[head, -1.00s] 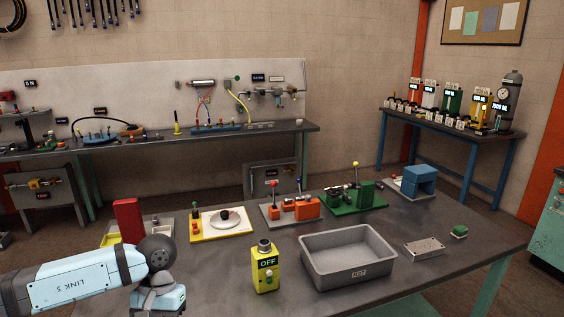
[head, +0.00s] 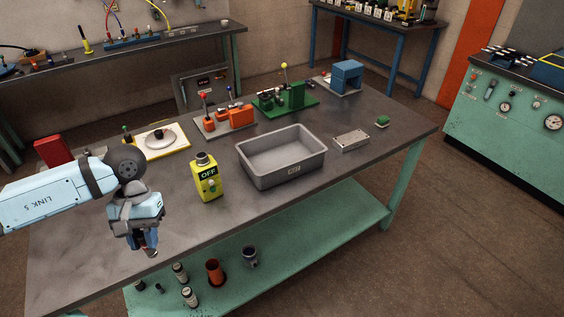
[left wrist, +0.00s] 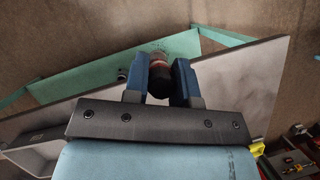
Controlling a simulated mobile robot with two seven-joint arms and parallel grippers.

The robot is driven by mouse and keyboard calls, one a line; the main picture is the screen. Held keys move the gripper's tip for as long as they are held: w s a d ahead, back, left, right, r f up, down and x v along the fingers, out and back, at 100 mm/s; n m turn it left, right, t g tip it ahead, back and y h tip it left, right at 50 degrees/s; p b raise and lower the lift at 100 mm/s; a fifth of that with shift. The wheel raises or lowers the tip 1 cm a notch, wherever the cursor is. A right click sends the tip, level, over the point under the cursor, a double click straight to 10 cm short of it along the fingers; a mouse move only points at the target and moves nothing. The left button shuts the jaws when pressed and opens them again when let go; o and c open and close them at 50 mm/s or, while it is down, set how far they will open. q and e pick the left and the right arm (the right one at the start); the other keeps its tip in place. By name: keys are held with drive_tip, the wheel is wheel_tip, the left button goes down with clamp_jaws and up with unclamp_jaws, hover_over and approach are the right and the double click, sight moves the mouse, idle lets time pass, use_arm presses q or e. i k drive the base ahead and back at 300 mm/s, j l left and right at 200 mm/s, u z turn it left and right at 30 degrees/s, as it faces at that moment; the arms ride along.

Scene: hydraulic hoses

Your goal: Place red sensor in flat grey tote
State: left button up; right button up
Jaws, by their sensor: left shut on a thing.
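My left gripper (head: 146,240) is above the table's front left part, fingers pointing down. It is shut on a small dark, round-ended cylinder with a reddish band, which looks like the red sensor (left wrist: 158,86), between the blue fingers in the left wrist view (left wrist: 160,84). In the head view the fingers mostly hide it. The flat grey tote (head: 292,176) stands on the table to the gripper's right, with its open inside looking empty. Its edge also appears at lower left in the left wrist view (left wrist: 38,152). My right gripper is in no view.
A metal box (head: 350,141) lies right of the tote. Fixtures line the table's back. A red-orange cup (head: 215,271) and several cylinders stand on the green lower shelf (head: 340,222).

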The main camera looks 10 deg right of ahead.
sight(281, 163)
drive_tip(key=z, duration=1.4)
drive_tip(key=i+j, duration=0.1)
drive_tip(key=j, duration=0.25)
drive_tip(key=i+j, duration=0.1)
drive_tip(key=j, duration=0.25)
drive_tip(key=i+j, duration=0.1)
drive_tip(key=j, duration=0.25)
drive_tip(key=i+j+z, duration=0.1)
drive_tip(key=j, duration=0.3)
